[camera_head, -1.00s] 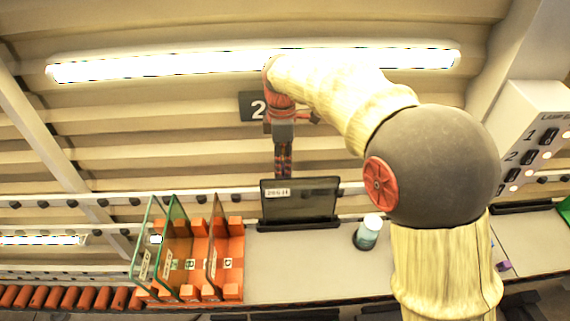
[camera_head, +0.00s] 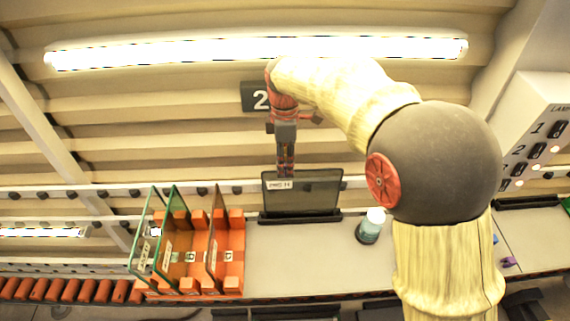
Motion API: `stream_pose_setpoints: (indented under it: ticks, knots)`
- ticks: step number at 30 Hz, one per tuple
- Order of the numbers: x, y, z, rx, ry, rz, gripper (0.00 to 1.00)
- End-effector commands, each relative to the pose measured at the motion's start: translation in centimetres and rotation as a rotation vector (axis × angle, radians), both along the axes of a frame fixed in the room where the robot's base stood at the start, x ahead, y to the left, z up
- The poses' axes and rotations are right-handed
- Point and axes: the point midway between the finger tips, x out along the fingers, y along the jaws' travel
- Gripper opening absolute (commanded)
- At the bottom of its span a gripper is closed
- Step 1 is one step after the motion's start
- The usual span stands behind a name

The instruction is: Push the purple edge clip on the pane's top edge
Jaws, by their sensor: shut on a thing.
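A dark glass pane (camera_head: 318,190) stands upright in a black holder (camera_head: 300,218) on the bench, with a white label near its upper left corner. My gripper (camera_head: 286,172) points straight down at the left part of the pane's top edge. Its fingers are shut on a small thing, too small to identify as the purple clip. The fingertips appear to meet the top edge, but I cannot tell whether the held thing touches it. A small purple piece (camera_head: 508,262) lies on the bench at the far right.
An orange rack (camera_head: 230,265) with several upright panes stands left of the holder. A white-capped bottle (camera_head: 370,226) stands to the right. My own arm covers part of the right bench. A panel with switches (camera_head: 530,135) is at the upper right.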

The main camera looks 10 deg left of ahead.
Motion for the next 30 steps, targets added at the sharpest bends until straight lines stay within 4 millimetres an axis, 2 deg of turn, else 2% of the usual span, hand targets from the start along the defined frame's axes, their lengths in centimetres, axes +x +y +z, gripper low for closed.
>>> stream_pose_setpoints:
  ticks: [30]
  knots:
    - [-0.1,-0.03,-0.81,0.0,0.0,0.0,0.09]
